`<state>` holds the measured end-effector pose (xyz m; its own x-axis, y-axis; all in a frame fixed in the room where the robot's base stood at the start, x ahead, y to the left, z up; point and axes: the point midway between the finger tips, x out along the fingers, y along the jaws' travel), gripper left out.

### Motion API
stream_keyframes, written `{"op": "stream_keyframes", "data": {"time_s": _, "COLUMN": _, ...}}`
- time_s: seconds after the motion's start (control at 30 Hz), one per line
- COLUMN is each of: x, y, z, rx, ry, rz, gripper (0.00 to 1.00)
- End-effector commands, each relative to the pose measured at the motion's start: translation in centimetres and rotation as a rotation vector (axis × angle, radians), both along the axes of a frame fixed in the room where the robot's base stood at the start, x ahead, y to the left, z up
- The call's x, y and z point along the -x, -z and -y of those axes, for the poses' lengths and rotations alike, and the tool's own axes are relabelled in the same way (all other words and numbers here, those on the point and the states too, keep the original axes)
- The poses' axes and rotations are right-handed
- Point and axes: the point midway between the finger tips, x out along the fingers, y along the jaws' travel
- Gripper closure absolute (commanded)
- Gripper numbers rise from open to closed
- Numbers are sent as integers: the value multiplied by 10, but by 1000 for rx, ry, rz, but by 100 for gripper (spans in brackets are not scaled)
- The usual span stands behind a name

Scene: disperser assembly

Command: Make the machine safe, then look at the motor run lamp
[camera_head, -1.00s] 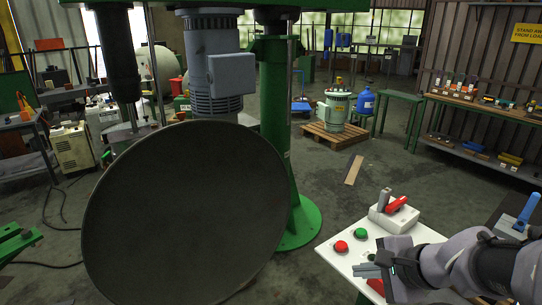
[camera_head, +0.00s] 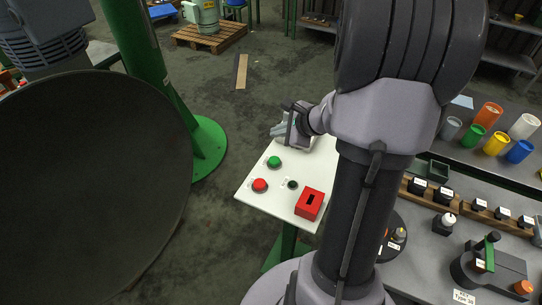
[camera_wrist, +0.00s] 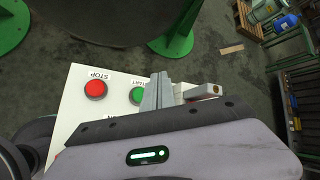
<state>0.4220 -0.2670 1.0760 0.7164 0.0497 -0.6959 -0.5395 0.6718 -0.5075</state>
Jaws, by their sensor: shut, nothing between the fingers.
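The white control panel (camera_head: 262,205) carries a red button (camera_head: 260,185), a green button (camera_head: 274,161), a small dark round fitting (camera_head: 293,184) and a red block with a dark slot (camera_head: 309,204). The dark fitting looks unlit; its label is unreadable. In the wrist view the red button (camera_wrist: 95,88) is marked STOP and the green button (camera_wrist: 137,95) START. My gripper (camera_head: 278,129) is shut and empty over the panel's far end, beside a pale grey switch box (camera_head: 304,144) that it partly hides. Its fingers (camera_wrist: 158,88) show in the wrist view. The box's red handle is hidden.
A large dark dish (camera_head: 90,190) and a green column (camera_head: 150,75) stand left of the panel. A bench (camera_head: 425,245) with cups, small parts and tools lies right. My arm covers much of the centre. Open floor (camera_head: 240,115) lies beyond the panel.

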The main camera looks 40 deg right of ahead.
Motion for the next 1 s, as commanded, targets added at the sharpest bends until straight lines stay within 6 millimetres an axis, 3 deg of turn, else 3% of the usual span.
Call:
{"op": "stream_keyframes", "data": {"time_s": 0.27, "x": 0, "y": 12, "z": -1, "rx": 0, "ry": -2, "rz": 0, "gripper": 100}}
{"op": "stream_keyframes", "data": {"time_s": 0.8, "x": 0, "y": 87, "z": 0, "rx": 1, "ry": -2, "rz": 1, "gripper": 100}}
{"op": "stream_keyframes", "data": {"time_s": 1.0, "x": 0, "y": 89, "z": 0, "rx": 0, "ry": -2, "rz": 0, "gripper": 100}}
